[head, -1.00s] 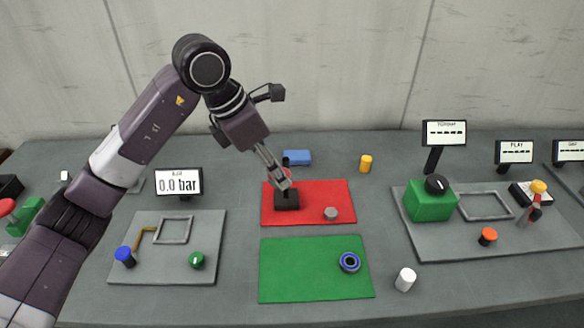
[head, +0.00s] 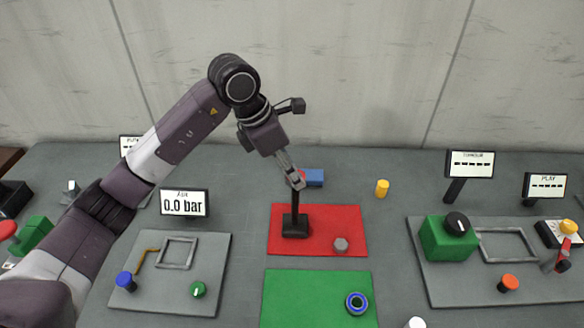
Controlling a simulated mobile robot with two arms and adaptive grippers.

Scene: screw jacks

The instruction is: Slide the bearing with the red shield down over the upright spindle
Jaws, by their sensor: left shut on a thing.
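My left gripper (head: 296,181) is shut on a small ring with red on it, which I take as the bearing with the red shield (head: 301,174). The fingers hide most of it. The upright spindle (head: 295,204) is a black rod on a black block base (head: 295,227), standing on the red mat (head: 351,216). The gripper and bearing appear at the height of the spindle's top end, overlapping it in the picture. I cannot tell whether the bearing is around the rod or above or behind it. My right gripper is not in view.
A blue-ringed bearing (head: 357,303) lies on the green mat (head: 296,296). A grey hex nut (head: 341,244) is on the red mat. A blue block (head: 315,178) and yellow cylinder (head: 382,188) stand behind. Panels with knobs flank the mats.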

